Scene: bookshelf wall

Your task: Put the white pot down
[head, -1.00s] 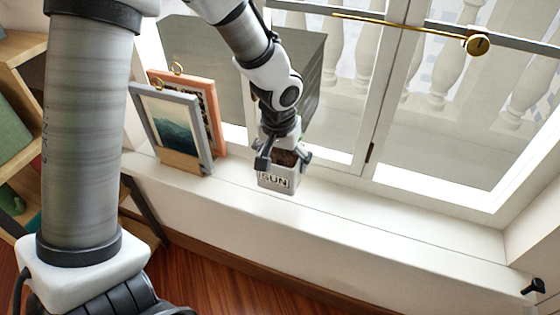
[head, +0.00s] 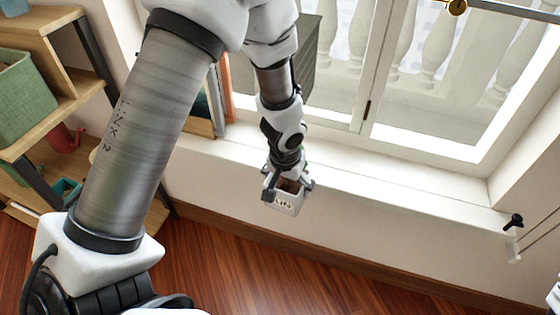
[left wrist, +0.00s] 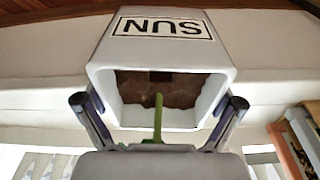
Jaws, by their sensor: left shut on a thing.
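The white pot (head: 288,204) is square, with dark lettering on its side and brown soil inside. My left gripper (head: 287,186) is shut on it, one finger on each side. In the left wrist view the pot (left wrist: 175,52) shows its "SUN" label and open top, with a green stem in front of the soil. The left fingers (left wrist: 160,104) press against its side walls. In the head view the pot appears in front of the window sill (head: 400,192), overlapping the wall below its edge. I cannot tell its exact height. My right gripper is not in view.
Picture frames (head: 226,88) stand on the sill at left, mostly hidden by my arm. The sill is clear to the right. A wooden shelf (head: 72,98) with a green box (head: 22,95) and a red mug (head: 64,138) is at left. The wooden floor (head: 240,265) is open.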

